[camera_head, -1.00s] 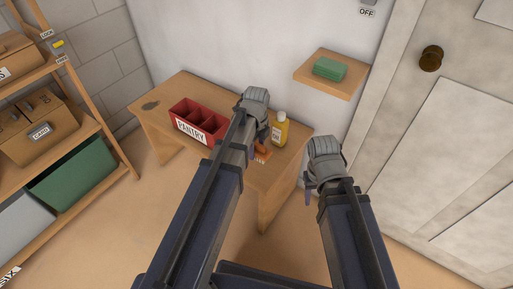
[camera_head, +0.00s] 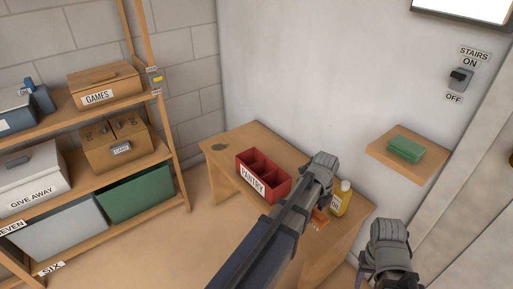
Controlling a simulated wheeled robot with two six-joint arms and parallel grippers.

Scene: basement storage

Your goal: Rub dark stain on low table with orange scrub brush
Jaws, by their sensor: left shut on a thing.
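The low wooden table (camera_head: 240,134) stands against the wall. A dark stain (camera_head: 219,147) lies near its far left end. The orange scrub brush (camera_head: 320,217) shows partly at the table's right part, beneath my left gripper (camera_head: 320,203). That gripper is shut on the brush; its fingers are mostly hidden by its own wrist. I cannot tell whether the brush touches the tabletop. My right gripper (camera_head: 366,276) is at the lower right, off the table's right side, and its jaws do not show clearly.
A red PANTRY box (camera_head: 252,182) stands on the table between the stain and my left gripper. A wall shelf (camera_head: 425,172) holds a green block (camera_head: 405,149). A storage rack (camera_head: 165,150) stands at left.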

